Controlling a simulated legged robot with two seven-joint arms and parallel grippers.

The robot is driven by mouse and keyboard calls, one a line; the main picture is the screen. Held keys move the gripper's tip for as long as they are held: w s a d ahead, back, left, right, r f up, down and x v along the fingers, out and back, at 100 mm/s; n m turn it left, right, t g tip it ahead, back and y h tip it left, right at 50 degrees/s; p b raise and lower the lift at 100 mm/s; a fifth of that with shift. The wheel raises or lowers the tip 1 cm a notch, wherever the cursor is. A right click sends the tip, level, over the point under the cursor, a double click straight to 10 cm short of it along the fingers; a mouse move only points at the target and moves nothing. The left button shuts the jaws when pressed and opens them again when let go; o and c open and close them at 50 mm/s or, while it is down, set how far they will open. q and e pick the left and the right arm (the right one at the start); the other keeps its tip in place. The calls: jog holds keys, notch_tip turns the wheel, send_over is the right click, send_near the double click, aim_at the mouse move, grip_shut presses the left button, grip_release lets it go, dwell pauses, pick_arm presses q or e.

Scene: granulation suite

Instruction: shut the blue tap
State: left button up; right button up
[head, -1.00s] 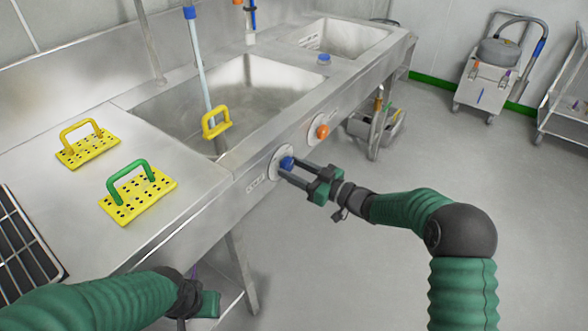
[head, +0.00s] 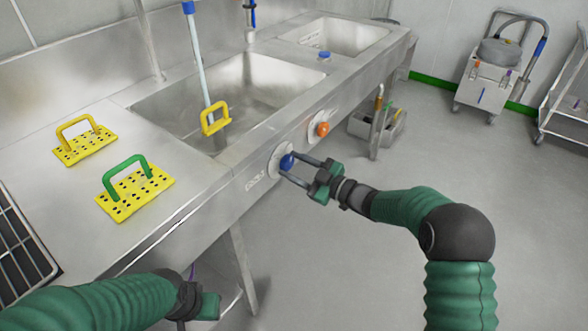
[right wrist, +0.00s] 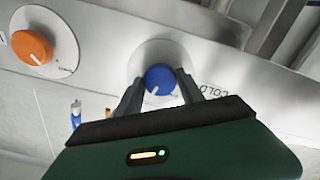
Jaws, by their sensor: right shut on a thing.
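The blue tap (head: 287,161) is a round knob on a pale disc on the sink's front panel. In the right wrist view the blue tap (right wrist: 159,79) has a white pointer mark towards its lower left, with the word COLD beside it. My right gripper (head: 292,168) is shut on the blue tap; in the right wrist view its fingers (right wrist: 160,86) lie on either side of the knob. My left gripper (head: 200,304) is low in the head view, in front of the counter; its fingers do not show clearly.
An orange tap (head: 322,129) sits to the right of the blue one on the same panel. Yellow perforated plates with a green handle (head: 135,193) and a yellow handle (head: 85,145) lie on the counter.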

jog(key=n+b, duration=0.1)
jog(key=n, duration=0.1)
jog(key=n+b, duration=0.2)
jog(key=n, duration=0.1)
jog(key=shift+f+n, duration=0.25)
jog(key=shift+n, duration=0.05)
jog(key=n+b, duration=0.3)
jog(key=n, duration=0.1)
jog(key=shift+b, duration=0.3)
jog(key=shift+n+b, duration=0.95)
jog(key=shift+n, duration=0.35)
jog(key=o, duration=1.4)
jog(key=shift+r, duration=0.15)
